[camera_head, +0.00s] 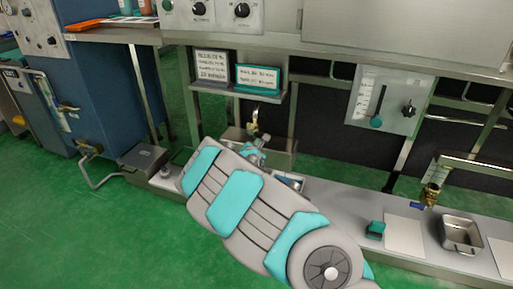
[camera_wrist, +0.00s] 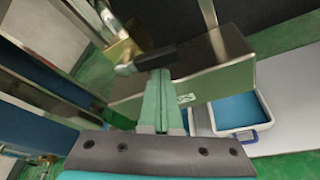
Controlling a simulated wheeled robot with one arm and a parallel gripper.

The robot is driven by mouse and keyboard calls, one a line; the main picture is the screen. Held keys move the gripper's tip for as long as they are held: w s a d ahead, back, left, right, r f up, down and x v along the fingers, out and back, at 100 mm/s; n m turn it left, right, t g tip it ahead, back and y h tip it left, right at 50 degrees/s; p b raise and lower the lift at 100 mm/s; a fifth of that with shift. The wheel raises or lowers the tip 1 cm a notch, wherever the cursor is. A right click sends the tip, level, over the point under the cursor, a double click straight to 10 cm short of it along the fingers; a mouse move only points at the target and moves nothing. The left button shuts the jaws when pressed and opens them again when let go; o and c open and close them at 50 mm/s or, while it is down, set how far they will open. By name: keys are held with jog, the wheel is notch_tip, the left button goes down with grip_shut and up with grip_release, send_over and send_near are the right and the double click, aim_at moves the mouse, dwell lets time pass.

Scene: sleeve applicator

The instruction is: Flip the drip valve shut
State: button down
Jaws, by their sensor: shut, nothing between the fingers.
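A brass valve (camera_head: 252,122) sits above a metal box at the middle of the head view, just beyond my gripper. In the wrist view the brass valve body (camera_wrist: 122,52) is at the upper left, with a black lever (camera_wrist: 156,58) reaching right from it, slightly raised at its right end. My gripper (camera_wrist: 157,78) has its teal fingers shut together with nothing between them. Its tips are right at the lever; I cannot tell whether they touch. In the head view my gripper (camera_head: 256,145) is small and partly hidden behind my arm.
Another brass valve (camera_head: 430,194) with a blue handle hangs above a metal pan (camera_head: 461,232). Sign cards (camera_head: 257,78) stand on a shelf above.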

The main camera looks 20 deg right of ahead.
jog(key=shift+s+d+r+b, duration=0.1)
jog(key=shift+d+r+b, duration=0.1)
jog(key=shift+r+b, duration=0.3)
dwell(0.4)
jog(key=shift+f, duration=0.1)
